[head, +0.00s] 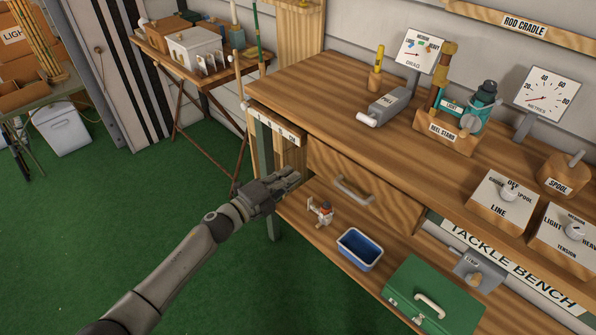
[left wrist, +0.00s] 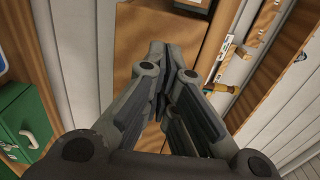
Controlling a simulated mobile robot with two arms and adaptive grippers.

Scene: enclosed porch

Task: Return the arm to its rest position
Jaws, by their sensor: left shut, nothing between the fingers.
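My left arm (head: 178,265) reaches in from the lower left of the head view. My left gripper (head: 292,178) is at the left end of the wooden tackle bench (head: 310,85), in front of the drawer (head: 375,183) and above the lower shelf. Its fingers are shut and hold nothing. In the left wrist view the fingers (left wrist: 168,85) come together over a wooden surface. My right gripper does not show in either view.
A reel stand (head: 447,128) and gauges stand on the bench top. Green floor (head: 120,200) is clear to the left. A side table (head: 160,45) stands behind.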

